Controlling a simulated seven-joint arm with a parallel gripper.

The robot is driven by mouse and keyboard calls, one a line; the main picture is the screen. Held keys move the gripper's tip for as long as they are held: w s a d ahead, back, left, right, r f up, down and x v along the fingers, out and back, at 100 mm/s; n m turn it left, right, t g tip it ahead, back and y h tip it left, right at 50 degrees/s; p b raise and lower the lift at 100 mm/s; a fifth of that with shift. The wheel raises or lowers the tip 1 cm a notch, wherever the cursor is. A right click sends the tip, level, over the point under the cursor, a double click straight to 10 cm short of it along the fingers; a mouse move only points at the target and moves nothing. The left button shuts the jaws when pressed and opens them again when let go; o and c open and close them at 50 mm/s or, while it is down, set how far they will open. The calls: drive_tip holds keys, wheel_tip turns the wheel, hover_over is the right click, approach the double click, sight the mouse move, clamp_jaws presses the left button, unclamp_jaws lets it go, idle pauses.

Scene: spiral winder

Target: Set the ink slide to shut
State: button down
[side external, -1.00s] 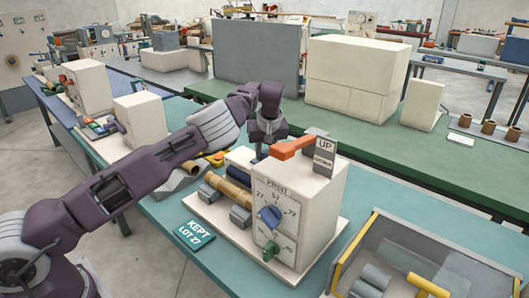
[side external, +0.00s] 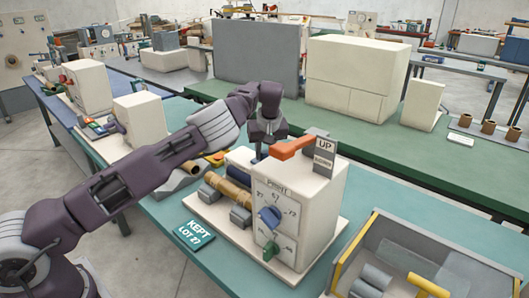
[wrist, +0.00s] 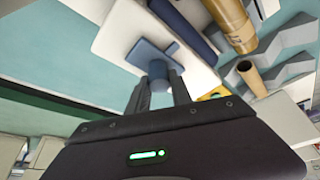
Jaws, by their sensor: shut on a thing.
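The cream winder (side external: 297,205) stands on the teal bench, with a panel marked PRINT. In the wrist view, my gripper (wrist: 159,82) is shut on a blue knob (wrist: 158,68). The knob joins a flat blue plate (wrist: 150,52) on the pale base; I take this to be the ink slide. Any marking of its positions is hidden or too small to read.
The front panel has a blue knob (side external: 269,217) and a green knob (side external: 270,250). A brown roll (side external: 228,190) lies at the left. A grey tray (side external: 395,245) stands at the right.

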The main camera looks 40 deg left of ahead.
drive_tip(key=a, duration=0.6)
drive_tip(key=shift+a, duration=0.3)
drive_tip(key=c, duration=1.2)
unclamp_jaws()
drive_tip(key=shift+a, duration=0.1)
drive_tip(key=shift+c, duration=0.2)
drive_tip(key=shift+o, duration=0.5)
drive_tip(key=shift+r, duration=0.1)
drive_tip(key=v, duration=0.7)
